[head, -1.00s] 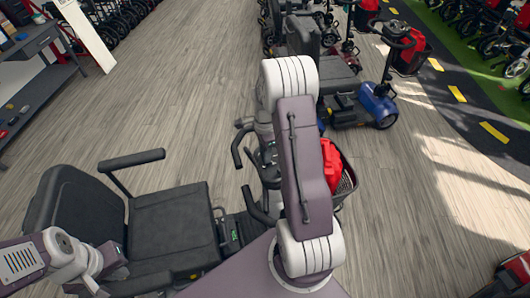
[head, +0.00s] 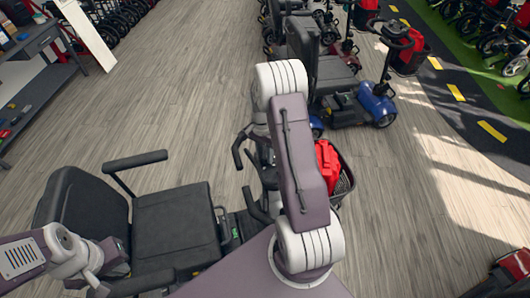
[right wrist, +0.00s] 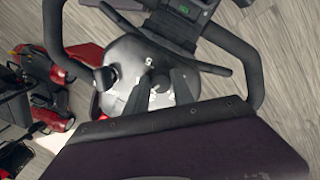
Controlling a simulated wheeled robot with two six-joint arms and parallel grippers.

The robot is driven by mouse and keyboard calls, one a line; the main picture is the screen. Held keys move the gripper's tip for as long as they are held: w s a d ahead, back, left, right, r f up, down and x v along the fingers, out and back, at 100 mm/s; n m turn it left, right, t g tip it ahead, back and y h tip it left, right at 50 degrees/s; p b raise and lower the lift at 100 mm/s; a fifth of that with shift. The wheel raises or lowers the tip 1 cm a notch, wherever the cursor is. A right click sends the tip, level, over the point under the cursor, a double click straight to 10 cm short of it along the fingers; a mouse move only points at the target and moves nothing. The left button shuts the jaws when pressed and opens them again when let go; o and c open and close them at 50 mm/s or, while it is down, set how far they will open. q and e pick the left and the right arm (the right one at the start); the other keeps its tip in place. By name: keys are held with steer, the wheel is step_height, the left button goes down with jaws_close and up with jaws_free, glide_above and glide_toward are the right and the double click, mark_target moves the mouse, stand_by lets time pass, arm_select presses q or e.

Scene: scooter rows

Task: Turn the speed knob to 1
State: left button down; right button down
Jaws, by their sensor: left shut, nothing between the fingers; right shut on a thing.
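The scooter's grey control console (right wrist: 125,62) is in the right wrist view, between black handlebars. A small dark knob (right wrist: 160,82) stands on it. My right gripper (right wrist: 161,88) has its two dark fingers on either side of this knob and is shut on it. The knob's pointer and the speed numbers are too small to read. Another round black part (right wrist: 106,78) is left of the fingers. In the head view my right arm hides the console and right gripper. My left gripper (head: 98,286) is shut and empty by the seat, low at left, its fingers barely visible.
The scooter's black seat (head: 175,225) with a raised armrest is left of the console. A basket with a red bag (head: 328,165) is right of my right arm. Another scooter with blue fenders (head: 376,103) stands further back.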

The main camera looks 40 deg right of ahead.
steer(key=n+p, duration=0.1)
steer(key=n, duration=0.2)
steer(key=shift+r+n+g, duration=0.15)
steer(key=shift+n+g, duration=0.15)
steer(key=shift+n, duration=0.1)
steer(key=n+p, duration=0.1)
steer(key=n, duration=0.3)
steer(key=shift+h, duration=0.4)
steer(key=n+p, duration=0.1)
steer(key=n, duration=0.4)
steer(key=shift+g+h, duration=0.3)
steer(key=shift+h, duration=0.1)
steer(key=n, duration=0.3)
steer(key=shift+n+p, duration=0.3)
steer(key=n+h+p, duration=0.1)
steer(key=n, duration=0.5)
steer(key=n+t+p, duration=0.1)
steer(key=n+p, duration=0.1)
steer(key=n, duration=0.4)
steer(key=shift+n+h, duration=0.3)
steer(key=shift+h, duration=0.1)
